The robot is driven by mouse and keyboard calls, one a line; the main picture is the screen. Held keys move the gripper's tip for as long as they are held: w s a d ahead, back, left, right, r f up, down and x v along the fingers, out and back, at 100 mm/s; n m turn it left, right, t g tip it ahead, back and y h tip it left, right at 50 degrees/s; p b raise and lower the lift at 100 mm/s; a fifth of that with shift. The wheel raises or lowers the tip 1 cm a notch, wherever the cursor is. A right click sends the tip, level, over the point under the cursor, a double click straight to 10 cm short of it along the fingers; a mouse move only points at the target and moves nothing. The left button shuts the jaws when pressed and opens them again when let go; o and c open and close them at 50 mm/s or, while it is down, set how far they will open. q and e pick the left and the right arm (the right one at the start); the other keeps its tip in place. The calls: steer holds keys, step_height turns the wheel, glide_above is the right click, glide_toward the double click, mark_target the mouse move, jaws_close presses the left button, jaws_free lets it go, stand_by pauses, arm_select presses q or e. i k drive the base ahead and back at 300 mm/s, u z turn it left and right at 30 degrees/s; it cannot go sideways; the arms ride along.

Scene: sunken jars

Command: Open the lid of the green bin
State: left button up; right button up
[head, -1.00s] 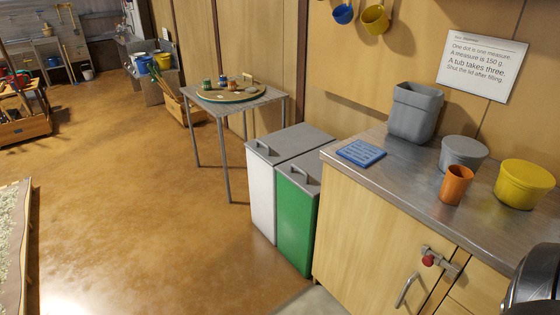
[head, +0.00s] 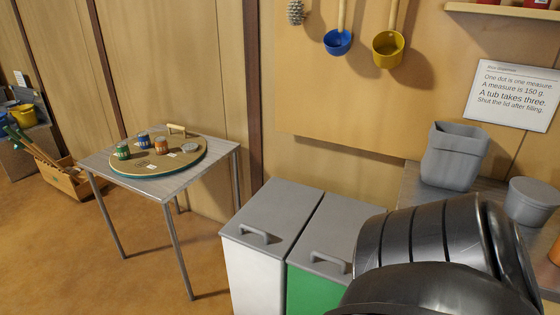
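The green bin (head: 307,292) stands at the bottom middle of the head view, with its grey lid (head: 345,225) shut and a grey handle (head: 329,261) near the lid's front edge. A white bin (head: 250,273) with the same kind of shut grey lid (head: 272,207) stands against its left side. A black link of my arm crosses the lower right of the view and hides the green bin's right front part. Neither gripper's fingers show.
A small table (head: 176,185) with a round board (head: 190,160) holding several small jars stands left of the bins. A metal counter (head: 413,193) with a grey tub (head: 454,157) and a grey round pot (head: 531,202) is at the right. The floor (head: 60,250) at the lower left is clear.

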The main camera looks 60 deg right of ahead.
mark_target(324, 247)
steer(key=i, duration=0.15)
steer(key=z, duration=2.3)
steer(key=i, duration=1)
